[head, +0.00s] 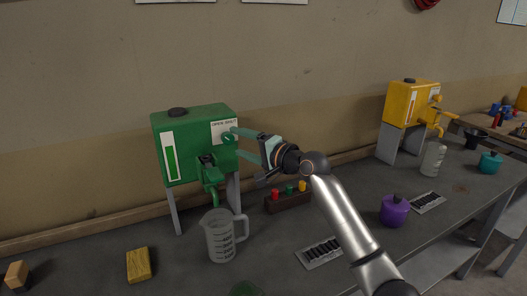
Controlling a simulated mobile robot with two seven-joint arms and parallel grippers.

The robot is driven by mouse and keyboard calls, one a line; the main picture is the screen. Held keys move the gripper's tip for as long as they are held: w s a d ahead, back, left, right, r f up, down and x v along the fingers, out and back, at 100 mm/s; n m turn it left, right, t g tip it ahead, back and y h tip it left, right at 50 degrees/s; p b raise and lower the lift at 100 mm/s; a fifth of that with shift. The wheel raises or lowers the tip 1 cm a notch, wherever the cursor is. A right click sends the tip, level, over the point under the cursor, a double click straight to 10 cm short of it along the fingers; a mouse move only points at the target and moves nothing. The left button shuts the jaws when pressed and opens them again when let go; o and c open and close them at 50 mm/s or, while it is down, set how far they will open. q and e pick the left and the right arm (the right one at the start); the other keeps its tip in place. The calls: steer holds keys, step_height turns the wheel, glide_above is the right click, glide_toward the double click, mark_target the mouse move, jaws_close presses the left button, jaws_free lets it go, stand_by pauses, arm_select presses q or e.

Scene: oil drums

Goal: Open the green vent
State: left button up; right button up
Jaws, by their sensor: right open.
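A green drum (185,130) stands on a metal stand, with a white label and a light gauge strip on its front. A small round green knob (228,138) sticks out below the label, and it looks like the vent. My left gripper is not in view.
A clear measuring jug (220,238) stands below the tap. A rack (287,202) with red, green and yellow caps sits under my right arm. A yellow drum (407,103), a purple pot (394,211) and a yellow sponge (138,264) are also on the grey bench (180,262).

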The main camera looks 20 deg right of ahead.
steer(key=b+v, duration=0.1)
steer(key=v, duration=0.7)
steer(key=shift+s+d, duration=0.2)
steer(key=shift+s, duration=0.15)
